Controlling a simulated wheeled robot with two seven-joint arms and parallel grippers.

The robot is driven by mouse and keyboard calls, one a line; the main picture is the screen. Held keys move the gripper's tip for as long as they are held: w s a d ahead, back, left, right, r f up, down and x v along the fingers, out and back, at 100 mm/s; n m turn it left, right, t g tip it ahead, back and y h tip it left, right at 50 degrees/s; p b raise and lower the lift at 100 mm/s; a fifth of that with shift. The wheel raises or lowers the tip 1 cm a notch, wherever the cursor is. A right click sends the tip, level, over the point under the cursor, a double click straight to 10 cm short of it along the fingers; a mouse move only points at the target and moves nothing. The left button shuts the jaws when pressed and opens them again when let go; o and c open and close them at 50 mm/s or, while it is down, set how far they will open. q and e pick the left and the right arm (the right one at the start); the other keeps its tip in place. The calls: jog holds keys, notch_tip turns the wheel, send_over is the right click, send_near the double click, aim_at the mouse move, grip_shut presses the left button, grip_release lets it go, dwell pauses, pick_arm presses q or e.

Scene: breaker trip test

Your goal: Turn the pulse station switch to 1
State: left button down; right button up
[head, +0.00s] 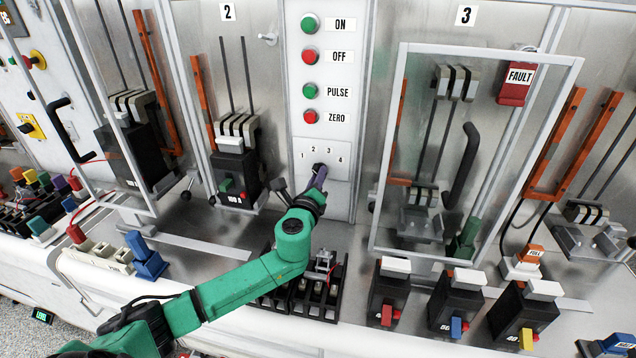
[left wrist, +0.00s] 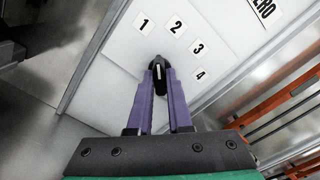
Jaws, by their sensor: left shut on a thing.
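The pulse station switch is a small black knob (head: 319,167) on the white panel (head: 343,168) below the labels 1, 2, 3 and 4. My left gripper (head: 318,180) reaches up to it from below, and its purple fingers are shut on the knob. In the left wrist view, the fingers (left wrist: 161,82) hold the black knob (left wrist: 158,65) from both sides. A pale mark on the knob shows between the fingertips, roughly below labels 1 and 2. Its exact setting is hard to tell. My right gripper is not in view.
Green and red buttons (head: 309,57) marked ON, OFF, PULSE and ZERO sit above the switch. Bay 2 holds a black breaker (head: 234,170) at left. A clear framed door (head: 483,55) stands at right. Several breakers (head: 388,291) line the bench front.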

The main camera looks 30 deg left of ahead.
pick_arm(q)
jog(key=shift+n+b, duration=0.6)
jog(key=shift+n, duration=0.8)
jog(key=c, duration=0.8)
grip_release()
jog(key=shift+c, duration=0.2)
jog(key=shift+s+d, duration=0.1)
jog(key=b+v, duration=0.3)
jog(key=v, duration=1.1)
jog(key=shift+s+b, duration=0.2)
jog(key=shift+b, duration=0.15)
jog(key=shift+r, duration=0.1)
